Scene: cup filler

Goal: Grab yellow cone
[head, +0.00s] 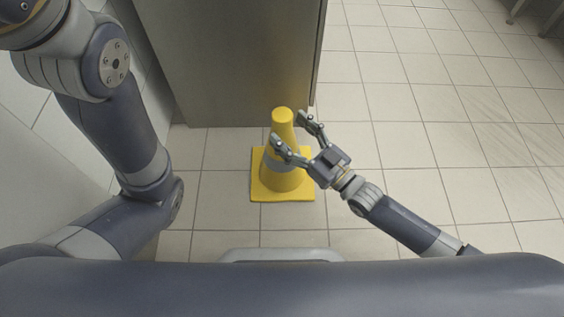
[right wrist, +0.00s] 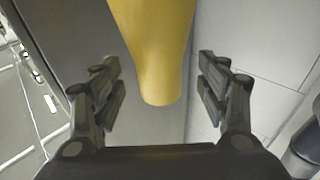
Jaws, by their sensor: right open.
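A yellow cone (head: 283,178) with a grey band and a square base stands upright on the tiled floor in the head view. My right gripper (head: 292,127) is open, its fingers reaching toward the cone's upper part from the right. In the right wrist view the cone (right wrist: 158,50) shows between the two spread fingers of the gripper (right wrist: 160,85), with gaps on both sides. One finger hides part of the cone in the head view. My left arm shows at the left of the head view, but its gripper is not in view.
A grey cabinet (head: 225,60) stands right behind the cone. A white wall or panel (head: 50,165) is at the left. The tiled floor (head: 440,130) to the right is open. Metal legs (head: 515,10) show at the top right.

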